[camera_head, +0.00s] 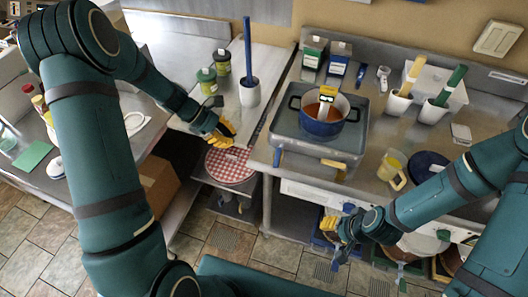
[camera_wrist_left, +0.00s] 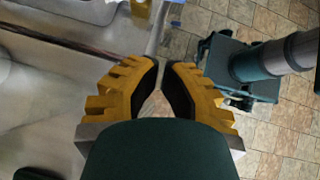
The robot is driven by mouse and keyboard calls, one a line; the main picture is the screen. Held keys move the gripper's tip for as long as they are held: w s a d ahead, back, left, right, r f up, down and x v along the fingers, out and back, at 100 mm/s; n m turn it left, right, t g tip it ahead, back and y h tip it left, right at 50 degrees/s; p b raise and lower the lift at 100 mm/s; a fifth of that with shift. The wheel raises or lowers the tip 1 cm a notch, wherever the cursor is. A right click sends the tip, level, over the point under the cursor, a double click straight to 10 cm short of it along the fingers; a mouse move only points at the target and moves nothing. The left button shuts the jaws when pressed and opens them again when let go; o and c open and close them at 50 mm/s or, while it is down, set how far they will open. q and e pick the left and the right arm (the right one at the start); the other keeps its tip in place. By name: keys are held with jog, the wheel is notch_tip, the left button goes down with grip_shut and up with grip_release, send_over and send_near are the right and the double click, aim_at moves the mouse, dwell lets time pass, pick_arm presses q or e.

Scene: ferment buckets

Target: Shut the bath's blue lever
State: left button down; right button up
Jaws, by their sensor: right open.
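The metal bath (camera_head: 283,138) stands on the counter with a blue pot (camera_head: 322,127) in it. The blue lever (camera_head: 277,158) is at the bath's front left corner and looks upright in the head view. A small blue piece (camera_wrist_left: 177,22), perhaps this lever, shows beyond the fingertips in the left wrist view. My left gripper (camera_head: 222,131) is left of the bath, apart from the lever. Its fingers (camera_wrist_left: 162,64) are close together with a narrow gap and nothing seen between them. My right gripper (camera_head: 335,229) is open in front of the counter, below the bath.
A yellow lever (camera_head: 334,164) is at the bath's front right. A jug (camera_head: 392,170) stands to the right. A white holder (camera_head: 249,93) with a blue-handled tool stands behind my left gripper. A red checkered round item (camera_head: 229,166) lies below it. Floor tiles (camera_head: 75,248) are clear at left.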

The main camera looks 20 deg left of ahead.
aim_at(277, 158)
pick_arm(q)
jog(key=shift+s+d, duration=0.1)
jog(key=x, duration=0.7)
jog(key=d+r+x, duration=0.1)
jog(key=x, duration=0.3)
jog(key=shift+d+f, duration=0.2)
jog(key=shift+d, duration=0.1)
jog(key=shift+w+d, duration=0.3)
jog(key=shift+d, duration=0.45)
jog(key=shift+d, duration=0.15)
